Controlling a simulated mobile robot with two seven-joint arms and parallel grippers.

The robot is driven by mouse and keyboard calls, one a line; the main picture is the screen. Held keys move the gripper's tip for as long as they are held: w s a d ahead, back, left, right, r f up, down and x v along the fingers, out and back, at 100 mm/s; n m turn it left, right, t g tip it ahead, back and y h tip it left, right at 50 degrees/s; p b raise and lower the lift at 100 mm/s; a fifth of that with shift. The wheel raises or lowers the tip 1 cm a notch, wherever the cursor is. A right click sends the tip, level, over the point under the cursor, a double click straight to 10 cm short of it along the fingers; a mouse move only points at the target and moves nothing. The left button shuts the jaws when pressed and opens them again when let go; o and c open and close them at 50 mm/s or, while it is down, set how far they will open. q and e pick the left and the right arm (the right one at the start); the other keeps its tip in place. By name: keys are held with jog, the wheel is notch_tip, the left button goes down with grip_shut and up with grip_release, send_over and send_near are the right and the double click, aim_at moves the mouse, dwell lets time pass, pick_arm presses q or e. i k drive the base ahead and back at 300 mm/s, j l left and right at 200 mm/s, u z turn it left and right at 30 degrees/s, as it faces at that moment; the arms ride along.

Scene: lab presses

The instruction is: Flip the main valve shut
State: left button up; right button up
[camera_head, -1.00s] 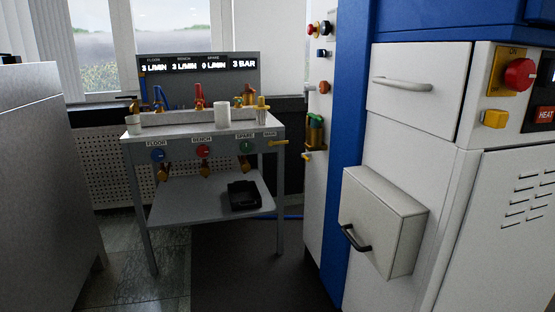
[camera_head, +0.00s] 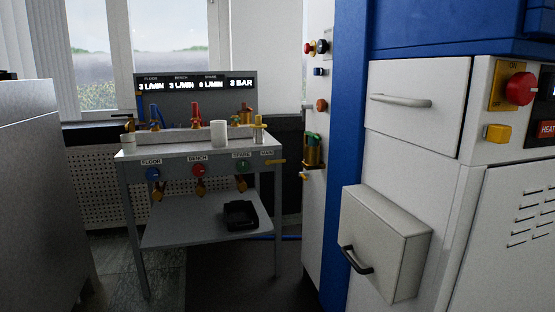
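The valve bench (camera_head: 215,150) stands left of centre. Its front panel carries labels FLOOR, BENCH, SPARE and MAIN. Below the first three sit a blue knob (camera_head: 152,174), a red knob (camera_head: 198,170) and a green knob (camera_head: 242,167). At the panel's right end, under the MAIN label, a yellow lever (camera_head: 273,161) points sideways to the right, roughly horizontal. The display (camera_head: 197,84) behind reads 3 L/MIN, 3 L/MIN, 0 or 6 L/MIN (blurred) and 3 BAR. Neither of my grippers is in view.
A white cup (camera_head: 218,133) stands on the bench top and a black tray (camera_head: 241,214) on the lower shelf. A blue and white press cabinet (camera_head: 412,140) fills the right side. A grey cabinet (camera_head: 40,200) stands at left. Dark floor (camera_head: 235,275) lies open between them.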

aim_at(268, 162)
jog(key=i+j, duration=0.1)
jog(key=i, duration=0.35)
jog(key=i+j, duration=0.1)
jog(key=i, duration=0.4)
jog(key=z, duration=1.65)
